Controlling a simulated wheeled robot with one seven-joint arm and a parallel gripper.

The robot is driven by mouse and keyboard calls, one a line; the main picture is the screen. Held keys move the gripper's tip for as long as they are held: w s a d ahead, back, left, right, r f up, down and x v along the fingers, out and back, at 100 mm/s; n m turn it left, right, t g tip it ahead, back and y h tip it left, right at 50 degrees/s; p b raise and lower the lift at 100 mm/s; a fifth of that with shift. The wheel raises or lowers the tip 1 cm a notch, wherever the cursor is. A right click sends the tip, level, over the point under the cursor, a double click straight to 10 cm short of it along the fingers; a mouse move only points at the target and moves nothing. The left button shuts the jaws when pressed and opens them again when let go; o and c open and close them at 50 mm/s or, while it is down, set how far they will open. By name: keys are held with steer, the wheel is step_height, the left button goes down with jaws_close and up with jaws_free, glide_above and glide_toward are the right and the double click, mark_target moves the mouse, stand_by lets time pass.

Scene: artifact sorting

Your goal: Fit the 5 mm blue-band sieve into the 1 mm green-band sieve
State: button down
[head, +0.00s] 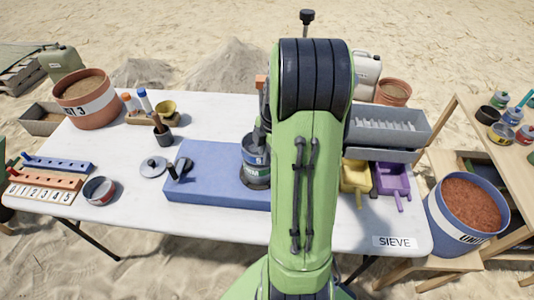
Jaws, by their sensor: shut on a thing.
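The blue-band sieve (256,156) is a round grey cup on the blue mat, just left of my green arm. A darker round base (257,182) shows directly under it. I cannot make out a green band there, nor whether the two are nested or only stacked. My gripper (262,136) comes down at the blue-band sieve's upper right rim and is shut on it. My arm hides most of the fingers and the right side of the stack.
The blue mat (215,190) has free room on its left, beside a dark-handled tool (174,172). A grey lid (153,166) and a red-band sieve (99,190) lie further left. Yellow (355,177) and purple (393,180) scoops and grey trays (388,125) stand right of my arm.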

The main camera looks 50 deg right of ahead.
steer(key=shift+f, duration=0.1)
stand_by(0.6)
steer(key=shift+f+b, duration=0.35)
steer(key=shift+b, duration=0.15)
steer(key=shift+f+b, duration=0.5)
steer(key=shift+f, duration=0.05)
steer(key=c, duration=1.2)
jaws_free()
steer(key=shift+r, duration=0.1)
steer(key=shift+o, duration=0.2)
steer(key=shift+r, duration=0.1)
step_height(320, 180, up, 15)
steer(key=s+d+p, duration=0.1)
steer(key=d+p, duration=0.1)
steer(key=p, duration=0.3)
steer(key=shift+s+r, duration=0.15)
steer(key=shift+s, duration=0.05)
